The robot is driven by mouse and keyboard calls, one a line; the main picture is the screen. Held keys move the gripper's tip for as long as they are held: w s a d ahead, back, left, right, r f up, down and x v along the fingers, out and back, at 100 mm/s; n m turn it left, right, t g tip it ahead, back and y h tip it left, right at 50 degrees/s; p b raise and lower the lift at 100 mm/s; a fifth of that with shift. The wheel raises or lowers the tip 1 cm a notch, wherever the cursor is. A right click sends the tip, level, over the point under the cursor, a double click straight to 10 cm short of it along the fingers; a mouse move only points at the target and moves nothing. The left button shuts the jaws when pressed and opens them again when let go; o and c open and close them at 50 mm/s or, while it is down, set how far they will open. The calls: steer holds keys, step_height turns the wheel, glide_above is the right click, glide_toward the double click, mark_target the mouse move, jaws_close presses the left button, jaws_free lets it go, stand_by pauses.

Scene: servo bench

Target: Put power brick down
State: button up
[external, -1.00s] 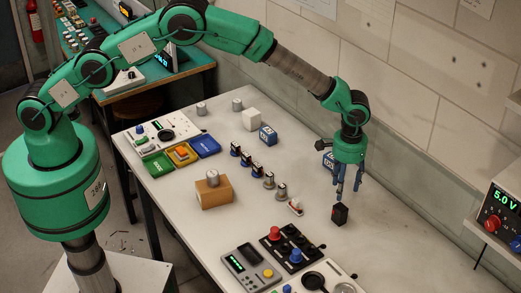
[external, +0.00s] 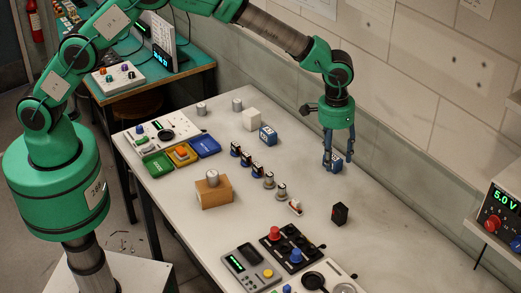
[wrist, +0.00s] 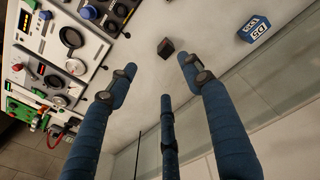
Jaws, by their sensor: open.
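The power brick, a small black block with a red mark (external: 340,213), stands on the white bench top, right of the middle in the external view. It also shows near the top middle of the wrist view (wrist: 165,47). My gripper (external: 334,162) is open and empty, up and to the left of the brick in the external view, apart from it. In the wrist view its three blue fingers are spread with nothing between them (wrist: 154,72). In the external view the fingers partly cover a blue labelled box (external: 337,159), which shows clearly in the wrist view (wrist: 254,28).
A control panel with a red and a blue knob (external: 288,248) lies at the front. A row of small servos (external: 246,158), a wooden block (external: 215,194) and a white cube (external: 251,119) stand to the left. The bench is clear around the brick; the wall is behind.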

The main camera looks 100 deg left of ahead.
steer(key=s+d+r+m+t, duration=0.1)
steer(key=s+d+r+m, duration=0.15)
steer(key=s+r, duration=1.1)
steer(key=s+d+r+m+t, duration=0.1)
steer(key=s+d+r, duration=0.3)
steer(key=s+r, duration=0.9)
steer(key=s+d+m+t, duration=0.1)
steer(key=s+m, duration=0.1)
steer(key=s, duration=1.3)
steer(key=s+d+r+m+t, duration=0.1)
steer(key=s+d+m, duration=0.1)
steer(key=s, duration=1.4)
steer(key=shift+s+t, duration=0.3)
steer(key=shift+t, duration=0.1)
step_height(320, 180, down, 12)
steer(key=b, duration=1.1)
steer(key=shift+b, duration=0.4)
steer(key=shift+r, duration=0.15)
